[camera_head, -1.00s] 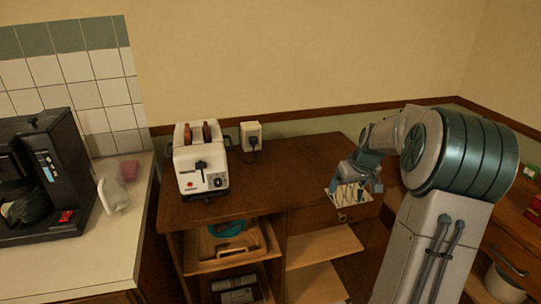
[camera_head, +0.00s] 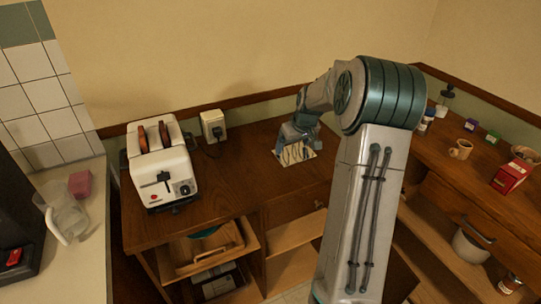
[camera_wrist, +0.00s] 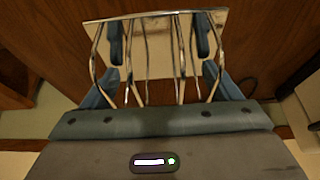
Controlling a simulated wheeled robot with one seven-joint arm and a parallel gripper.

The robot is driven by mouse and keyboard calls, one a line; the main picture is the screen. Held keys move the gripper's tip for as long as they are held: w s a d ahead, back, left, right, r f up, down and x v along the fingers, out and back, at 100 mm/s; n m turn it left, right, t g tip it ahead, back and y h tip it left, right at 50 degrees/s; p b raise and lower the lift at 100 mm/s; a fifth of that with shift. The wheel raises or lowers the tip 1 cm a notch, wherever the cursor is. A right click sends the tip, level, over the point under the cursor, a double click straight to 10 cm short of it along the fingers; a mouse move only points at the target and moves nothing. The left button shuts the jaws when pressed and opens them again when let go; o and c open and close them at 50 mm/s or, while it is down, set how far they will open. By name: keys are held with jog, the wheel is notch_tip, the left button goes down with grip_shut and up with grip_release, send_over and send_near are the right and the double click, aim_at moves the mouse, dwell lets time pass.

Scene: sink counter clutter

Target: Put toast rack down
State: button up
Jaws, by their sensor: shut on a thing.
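The toast rack (camera_head: 294,154) is a pale base with thin shiny wire hoops. In the head view it is at my gripper (camera_head: 299,137), over the right part of the wooden cabinet top. In the wrist view the rack (camera_wrist: 155,55) shows its wires between the two dark fingers of my gripper (camera_wrist: 158,45), with its pale base beyond. My gripper is shut on the rack. I cannot tell whether the base touches the wood.
A white toaster (camera_head: 160,168) with two brown slices stands left on the cabinet top (camera_head: 245,185). Bare wood lies between toaster and rack. A wall socket (camera_head: 213,125) with a plug is behind.

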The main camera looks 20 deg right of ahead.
jog(key=w+a+f, duration=0.1)
jog(key=a, duration=0.1)
jog(key=w+a+f+p, duration=0.1)
jog(key=w+a+f, duration=0.1)
jog(key=shift+w, duration=0.25)
notch_tip(320, 180, down, 4)
jog(key=shift+a+r+p, duration=0.1)
jog(key=shift+p, duration=0.45)
jog(key=shift+f, duration=0.2)
jog(key=shift+f, duration=0.25)
jog(key=o, duration=1.1)
jog(key=shift+r, duration=0.1)
